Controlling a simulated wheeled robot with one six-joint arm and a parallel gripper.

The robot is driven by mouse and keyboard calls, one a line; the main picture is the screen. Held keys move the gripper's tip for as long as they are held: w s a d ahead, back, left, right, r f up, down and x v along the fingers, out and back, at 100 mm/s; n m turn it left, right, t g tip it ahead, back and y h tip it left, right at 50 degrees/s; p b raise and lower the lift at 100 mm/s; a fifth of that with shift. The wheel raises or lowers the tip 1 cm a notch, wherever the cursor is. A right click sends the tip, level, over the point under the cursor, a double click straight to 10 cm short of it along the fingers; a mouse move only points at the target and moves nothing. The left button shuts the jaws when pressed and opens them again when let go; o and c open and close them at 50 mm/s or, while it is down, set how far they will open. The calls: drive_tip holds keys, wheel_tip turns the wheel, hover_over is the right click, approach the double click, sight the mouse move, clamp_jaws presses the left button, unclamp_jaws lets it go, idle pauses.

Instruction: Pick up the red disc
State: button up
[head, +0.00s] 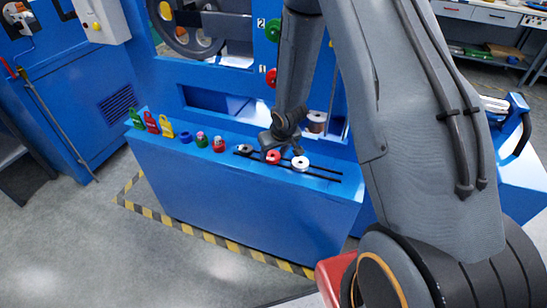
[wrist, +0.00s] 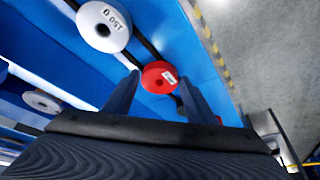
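The red disc (head: 273,157) lies on the blue ledge, over dark rails, between a white disc (head: 300,164) and a grey disc (head: 243,149). In the wrist view the red disc (wrist: 159,76) shows between the two fingertips, with a small white label on its face. My gripper (head: 270,150) is just above the red disc in the head view. In the wrist view my gripper (wrist: 160,84) is open, one finger to each side of the disc. I see no clear contact, and the height above the disc is hard to tell.
Blue, green and red small parts (head: 201,139) and several coloured tags (head: 151,122) stand left on the ledge. The blue machine wall with a recess (head: 210,100) rises behind. Striped tape (head: 215,238) marks the floor.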

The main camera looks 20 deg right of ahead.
sight(273, 157)
drive_tip(key=c, duration=0.9)
wheel_tip(273, 157, up, 8)
drive_tip(key=p, duration=0.4)
drive_tip(key=shift+p, duration=0.35)
drive_tip(key=shift+c, duration=0.2)
drive_tip(key=shift+r+p, duration=1.05)
drive_tip(key=shift+p, duration=0.05)
